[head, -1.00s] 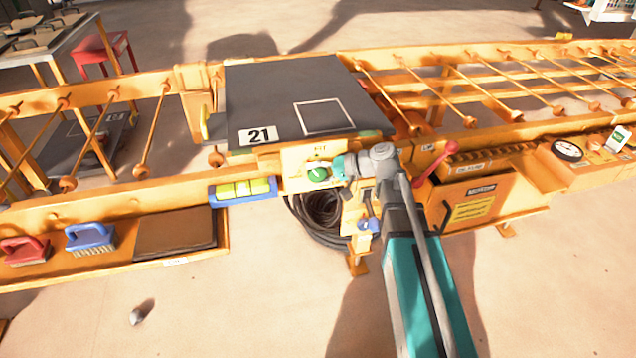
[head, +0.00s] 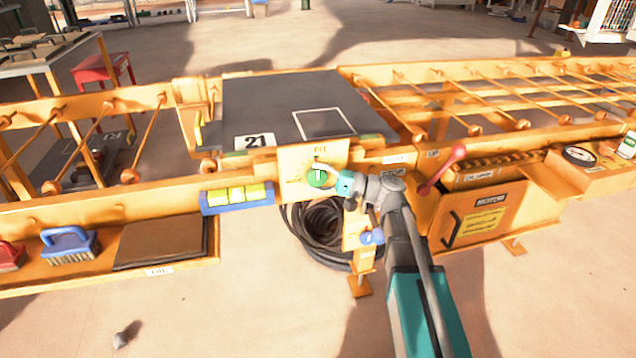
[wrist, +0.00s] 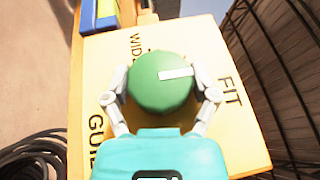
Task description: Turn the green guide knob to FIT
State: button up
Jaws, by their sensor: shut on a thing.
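The green guide knob (head: 317,178) sits on a yellow panel (head: 333,158) at the front of the roller line. In the wrist view the knob (wrist: 160,80) fills the middle, with the two fingers of my gripper (wrist: 162,92) closed on its opposite sides. The white mark on the knob points right, towards the FIT label (wrist: 230,92) side. The WIDE label (wrist: 137,45) is above the knob and partly hidden. In the head view my gripper (head: 330,180) reaches the knob from the right, and the FIT label (head: 320,149) is above it.
A red-handled lever (head: 442,168) is to the right. A dark plate labelled 21 (head: 262,103) lies behind the panel.

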jog(key=shift+w, duration=0.1)
dwell(0.3)
jog(key=o, duration=1)
jog(key=shift+s, duration=0.2)
